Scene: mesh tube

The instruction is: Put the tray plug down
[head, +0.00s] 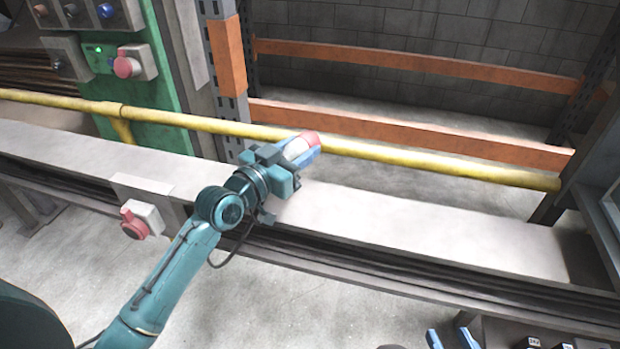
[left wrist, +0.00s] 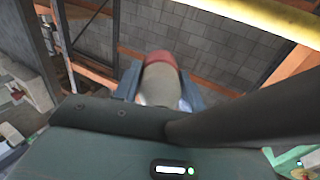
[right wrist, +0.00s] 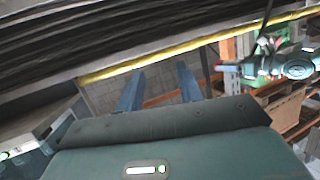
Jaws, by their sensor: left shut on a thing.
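The plug (head: 299,148), with a pale body and a red end, is held in my left gripper (head: 303,152) above the long grey ledge, near the yellow rail. In the left wrist view the plug (left wrist: 160,75) sits between the two blue fingers, its red end pointing away. Whether it touches the ledge or rail is unclear. My right gripper (head: 450,338) shows only its blue fingertips at the bottom edge of the head view. In the right wrist view its fingers (right wrist: 158,88) are apart with nothing between them.
A yellow rail (head: 400,158) runs above the grey ledge (head: 430,232). A red-capped socket (head: 140,220) is on the ledge's front. Another red socket (head: 127,66) is on the green panel (head: 165,90). Orange rack beams (head: 420,70) stand behind. The ledge's right part is clear.

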